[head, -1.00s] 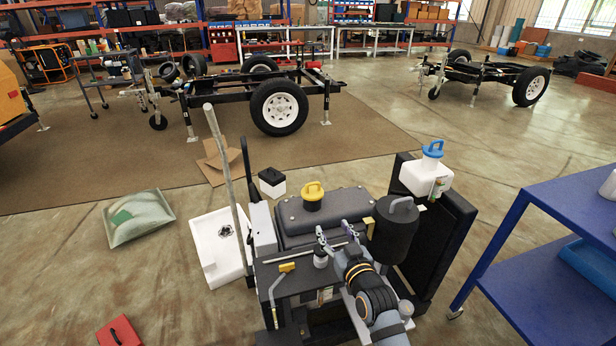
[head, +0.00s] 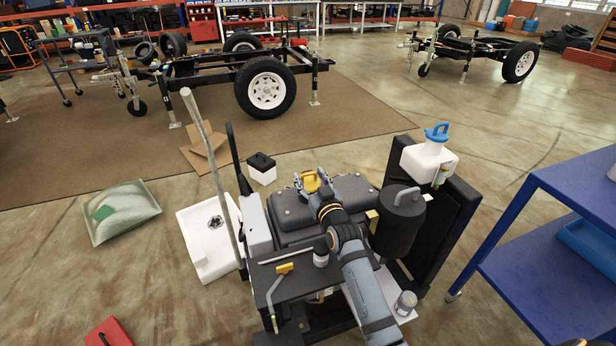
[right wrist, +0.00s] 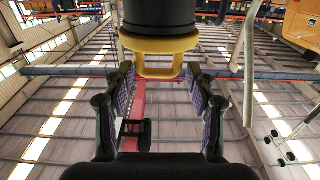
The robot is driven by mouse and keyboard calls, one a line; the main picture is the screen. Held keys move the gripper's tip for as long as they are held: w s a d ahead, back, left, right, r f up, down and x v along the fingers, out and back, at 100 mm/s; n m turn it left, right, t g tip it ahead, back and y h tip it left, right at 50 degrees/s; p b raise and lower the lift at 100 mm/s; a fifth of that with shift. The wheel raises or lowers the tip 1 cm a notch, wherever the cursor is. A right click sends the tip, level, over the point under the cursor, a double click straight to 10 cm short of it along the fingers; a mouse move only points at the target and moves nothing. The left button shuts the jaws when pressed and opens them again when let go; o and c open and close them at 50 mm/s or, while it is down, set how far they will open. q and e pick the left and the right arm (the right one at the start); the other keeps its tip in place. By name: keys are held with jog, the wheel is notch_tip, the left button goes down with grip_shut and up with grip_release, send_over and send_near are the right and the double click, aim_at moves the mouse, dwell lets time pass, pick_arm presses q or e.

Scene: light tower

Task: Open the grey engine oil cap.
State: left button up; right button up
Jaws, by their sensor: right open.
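A grey handled cap (head: 406,196) tops a black cylinder (head: 397,232) at the right of the engine unit. A yellow handled cap (head: 311,181) sits on a black neck on the dark engine cover (head: 290,210). My right gripper (head: 312,180) is at the yellow cap, away from the grey one. In the right wrist view the open gripper (right wrist: 160,105) has its fingers on either side of the yellow cap's handle (right wrist: 160,68), with nothing clamped. The black neck (right wrist: 158,14) shows above it. The grey cap is not in the wrist view. My left gripper is not in view.
A white tank (head: 428,165) with a blue cap stands behind the cylinder. A small grey-lidded bottle (head: 320,256) and a yellow-handled dipstick (head: 284,268) are at the front. A tall pole (head: 213,165) rises at left. A blue shelf (head: 545,250) stands at right.

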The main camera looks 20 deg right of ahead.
jog(key=shift+w, duration=1)
grip_shut()
